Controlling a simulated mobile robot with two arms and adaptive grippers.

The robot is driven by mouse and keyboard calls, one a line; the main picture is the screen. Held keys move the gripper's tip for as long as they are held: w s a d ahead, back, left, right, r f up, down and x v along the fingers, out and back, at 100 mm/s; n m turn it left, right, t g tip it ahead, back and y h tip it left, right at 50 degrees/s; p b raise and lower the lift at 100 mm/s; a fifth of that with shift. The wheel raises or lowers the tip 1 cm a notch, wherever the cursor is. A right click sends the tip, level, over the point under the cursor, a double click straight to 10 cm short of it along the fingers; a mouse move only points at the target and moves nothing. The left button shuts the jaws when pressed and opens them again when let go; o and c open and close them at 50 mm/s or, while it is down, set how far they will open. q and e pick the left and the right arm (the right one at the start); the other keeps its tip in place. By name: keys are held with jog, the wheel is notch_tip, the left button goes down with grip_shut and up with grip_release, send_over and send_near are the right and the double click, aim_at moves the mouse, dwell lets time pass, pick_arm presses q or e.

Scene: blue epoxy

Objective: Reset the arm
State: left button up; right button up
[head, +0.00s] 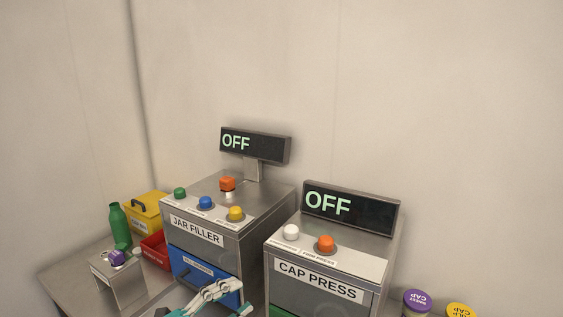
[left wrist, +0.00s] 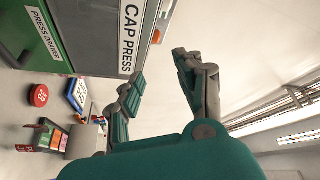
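My left gripper (head: 242,298) shows at the bottom edge of the head view, in front of the jar filler's blue drawer front. In the left wrist view its two teal-padded fingers (left wrist: 158,80) are spread apart with nothing between them. Most of the left arm is below the head picture. My right gripper is in neither view. The jar filler (head: 199,232) stands behind the left gripper and its display (head: 255,146) reads OFF. The cap press (head: 319,281) is to the right of the gripper, and its display (head: 351,209) also reads OFF.
At the left, a green bottle (head: 120,226), a yellow box (head: 146,208), a red bin (head: 155,250) and a small metal stand (head: 119,281) with a purple-topped item crowd the steel table. Purple (head: 417,299) and yellow (head: 461,310) caps are at the lower right. Air above the machines is free.

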pick_arm(q)
jog(key=w+a+f+n+t+y, duration=0.2)
jog(key=a+n+t+y, duration=0.75)
jog(key=n+y, duration=0.4)
jog(key=s+a+f+n+g+y, duration=0.3)
jog(key=a+f+n+g+y, duration=0.2)
jog(key=f+n, duration=0.25)
jog(key=s+d+f+g+h, duration=0.1)
jog(key=s+f+g, duration=0.5)
jog(key=s+f, duration=0.4)
jog(key=s+d+f+g+h, duration=0.1)
jog(key=s+d+f+g, duration=0.1)
jog(key=s+f+g, duration=0.8)
jog(key=s+f+t, duration=0.1)
jog(key=s+f, duration=0.1)
jog(key=f, duration=1)
jog(key=s+f+t, duration=0.1)
jog(key=s+f, duration=0.1)
jog(key=f, duration=1.1)
jog(key=s+a+f+g, duration=0.1)
jog(key=s+a+f, duration=0.2)
jog(key=s+f, duration=1.2)
jog(key=shift+s+a, duration=0.2)
jog(key=shift+s, duration=0.35)
